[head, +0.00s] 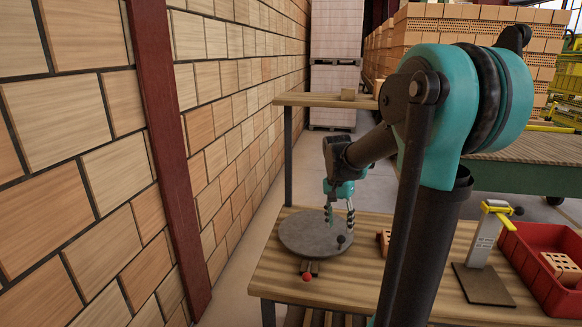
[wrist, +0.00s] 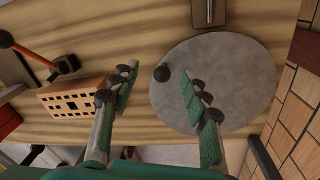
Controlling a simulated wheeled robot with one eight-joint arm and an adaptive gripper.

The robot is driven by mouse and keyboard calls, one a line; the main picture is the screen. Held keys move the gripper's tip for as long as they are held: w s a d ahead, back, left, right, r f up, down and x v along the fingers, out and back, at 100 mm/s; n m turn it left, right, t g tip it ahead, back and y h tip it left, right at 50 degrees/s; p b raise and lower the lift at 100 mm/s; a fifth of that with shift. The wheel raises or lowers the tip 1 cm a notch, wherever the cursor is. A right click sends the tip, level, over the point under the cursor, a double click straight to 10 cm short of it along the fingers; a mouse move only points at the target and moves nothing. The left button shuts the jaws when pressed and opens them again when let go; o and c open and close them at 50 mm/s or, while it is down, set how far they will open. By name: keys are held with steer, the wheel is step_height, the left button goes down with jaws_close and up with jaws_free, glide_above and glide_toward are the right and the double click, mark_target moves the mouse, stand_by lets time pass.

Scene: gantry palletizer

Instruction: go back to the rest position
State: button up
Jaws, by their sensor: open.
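My gripper (head: 340,222) points down over the right part of a round grey disc (head: 300,232) on the wooden table (head: 268,272). In the wrist view my gripper (wrist: 159,78) has its two fingers spread apart with nothing held. A small black knob (wrist: 161,73) at the disc's edge shows between the fingertips; it also shows in the head view (head: 340,240). I cannot tell the exact height of the fingertips above the disc (wrist: 240,65). My arm hides part of the table in the head view.
An orange perforated brick (wrist: 75,97) lies beside the disc. A yellow-handled stand (head: 486,235) and a red bin (head: 532,277) with a brick in it are at the right.

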steer(key=s+f+n+t, duration=0.2)
steer(key=s+f, duration=0.3)
steer(key=s, duration=0.3)
steer(key=s+a+f+n+t+y, duration=0.1)
steer(key=s+f+n+t, duration=0.1)
steer(key=s+f+n, duration=0.3)
steer(key=s, duration=0.3)
steer(key=shift+s+a+f+n+t, duration=0.25)
steer(key=shift+s+a+n+t, duration=0.05)
steer(key=shift+s, duration=0.1)
steer(key=shift+c, duration=0.5)
